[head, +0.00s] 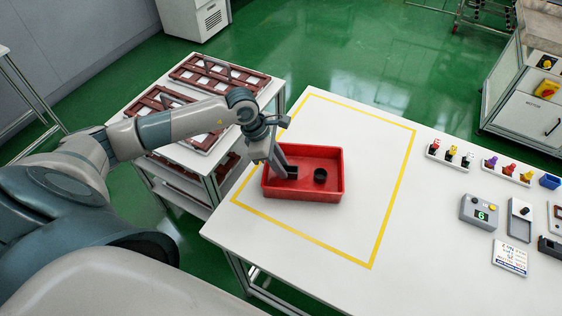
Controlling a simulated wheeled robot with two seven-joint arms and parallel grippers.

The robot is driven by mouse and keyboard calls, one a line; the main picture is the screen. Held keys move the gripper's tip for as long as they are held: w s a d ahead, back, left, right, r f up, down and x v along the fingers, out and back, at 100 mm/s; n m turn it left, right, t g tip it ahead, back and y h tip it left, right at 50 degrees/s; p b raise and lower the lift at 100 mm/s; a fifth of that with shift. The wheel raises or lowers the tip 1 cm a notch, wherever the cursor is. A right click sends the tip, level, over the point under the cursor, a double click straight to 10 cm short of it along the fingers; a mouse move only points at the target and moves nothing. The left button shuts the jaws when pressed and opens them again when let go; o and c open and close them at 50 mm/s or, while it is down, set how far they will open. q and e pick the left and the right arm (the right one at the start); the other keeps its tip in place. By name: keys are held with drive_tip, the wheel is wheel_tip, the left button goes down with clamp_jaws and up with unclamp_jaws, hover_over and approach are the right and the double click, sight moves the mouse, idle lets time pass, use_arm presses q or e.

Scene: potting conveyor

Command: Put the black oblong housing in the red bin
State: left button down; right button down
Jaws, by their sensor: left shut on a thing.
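The red bin (334,194) sits on the white table inside the yellow outline. My left gripper (289,172) reaches down into the left part of the bin, shut on a small dark block, the black oblong housing (292,173). The fingers hide part of it, and I cannot tell whether it touches the bin floor. A short black round piece (320,175) stands in the bin to the right of it, apart from the gripper. My right gripper is out of view.
A rack (203,85) with brown trays of white parts stands left of the table. The outlined area around the bin is clear.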

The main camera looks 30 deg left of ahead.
use_arm(q)
drive_tip(key=shift+f, duration=0.15)
drive_tip(key=c, duration=1.5)
unclamp_jaws()
drive_tip(key=shift+c, duration=0.2)
drive_tip(key=shift+a+r, duration=0.1)
drive_tip(key=shift+r, duration=0.2)
drive_tip(key=b+v, duration=0.5)
drive_tip(key=v, duration=0.5)
drive_tip(key=shift+r, duration=0.1)
drive_tip(key=shift+s+a+r, duration=0.15)
drive_tip(key=shift+r, duration=0.55)
